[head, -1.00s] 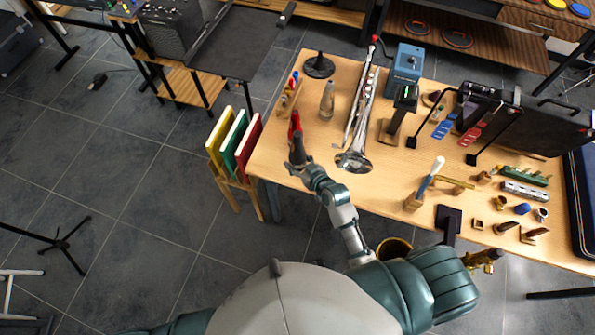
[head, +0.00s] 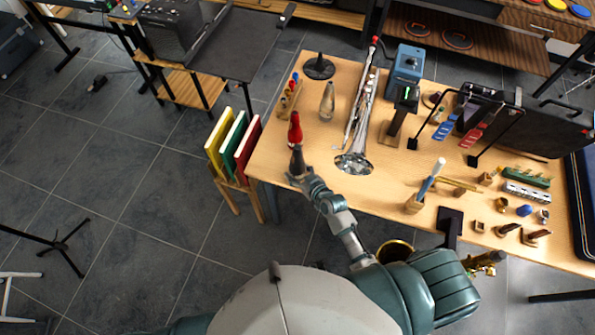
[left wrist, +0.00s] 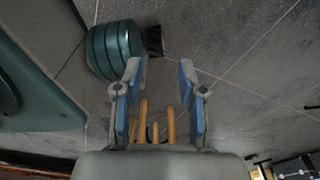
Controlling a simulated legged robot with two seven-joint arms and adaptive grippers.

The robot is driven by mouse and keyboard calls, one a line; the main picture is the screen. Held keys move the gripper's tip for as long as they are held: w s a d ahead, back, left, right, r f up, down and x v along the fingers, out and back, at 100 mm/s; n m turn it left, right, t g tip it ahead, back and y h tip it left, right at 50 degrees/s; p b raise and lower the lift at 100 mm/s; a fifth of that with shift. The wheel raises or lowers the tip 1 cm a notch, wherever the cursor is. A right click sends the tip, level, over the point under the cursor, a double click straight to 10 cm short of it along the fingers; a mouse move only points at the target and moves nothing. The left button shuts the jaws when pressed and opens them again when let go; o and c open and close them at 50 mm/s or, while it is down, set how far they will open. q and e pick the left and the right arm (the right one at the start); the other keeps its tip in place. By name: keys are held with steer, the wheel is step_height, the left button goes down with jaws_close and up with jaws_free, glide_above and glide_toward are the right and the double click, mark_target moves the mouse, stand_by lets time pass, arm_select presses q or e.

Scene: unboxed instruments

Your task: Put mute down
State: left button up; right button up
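The mute (head: 295,130), red at its top and dark below, stands upright at the left front part of the wooden table (head: 270,160). My right gripper (head: 301,178) is at the near side of its dark lower end, at the table's front edge. Its fingers look spread, and I see no grip on the mute, though a light touch cannot be ruled out. My left gripper (left wrist: 158,85) is open and empty in the left wrist view, with its blue-padded fingers apart over the floor. It is out of sight in the head view.
A silver mute (head: 327,100) and a trumpet-like instrument (head: 356,160) are right of the red mute. A wooden rack with small bottles (head: 289,95) is behind it. A stand with coloured books (head: 232,145) is left of the table. Bare table lies between the mute and the instrument.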

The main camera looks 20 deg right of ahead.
steer(key=shift+o, duration=0.5)
arm_select(q)
steer(key=shift+s+f, duration=0.1)
steer(key=shift+s, duration=0.05)
arm_select(e)
steer(key=shift+s+d+r+b, duration=0.1)
steer(key=shift+s+d+b, duration=0.05)
steer(key=shift+s+b, duration=0.2)
arm_select(q)
steer(key=shift+s+a+p, duration=0.15)
steer(key=shift+s+p, duration=0.5)
steer(key=shift+s, duration=0.35)
arm_select(e)
steer(key=v, duration=1.7)
steer(key=shift+a+r, duration=0.25)
steer(key=shift+w, duration=0.15)
